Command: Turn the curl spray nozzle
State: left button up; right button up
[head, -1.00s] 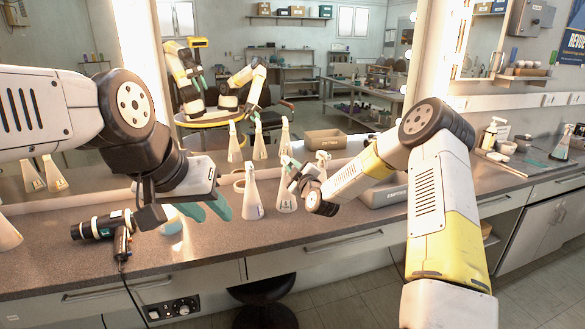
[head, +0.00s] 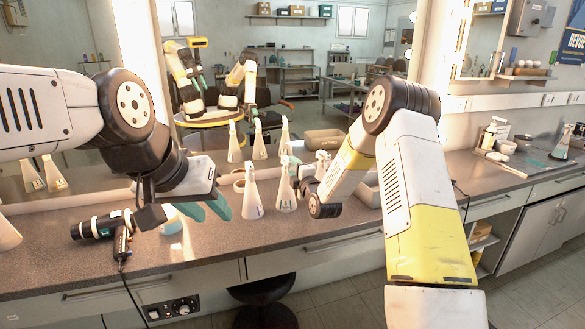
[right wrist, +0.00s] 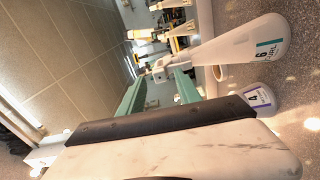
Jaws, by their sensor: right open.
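A white cone-shaped spray bottle (head: 286,192) stands upright on the counter, with my right gripper (head: 300,168) at its top. In the right wrist view, a white bottle (right wrist: 240,45) with a teal band and a "6" has its nozzle (right wrist: 160,70) by the teal fingers of my right gripper (right wrist: 168,88). The fingers are open, apparently on either side of the nozzle; contact cannot be told. Another white bottle (head: 252,198) stands just left. My left gripper (head: 207,212) hangs open and empty over the counter, left of both bottles.
A bottle with a purple band and "4" (right wrist: 260,97) stands close by in the right wrist view. A black hair dryer (head: 95,226) lies at left. A grey bin (head: 368,192) sits behind my right arm. A mirror (head: 290,80) backs the counter.

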jog(key=shift+v, duration=2.3)
jog(key=shift+s, duration=0.1)
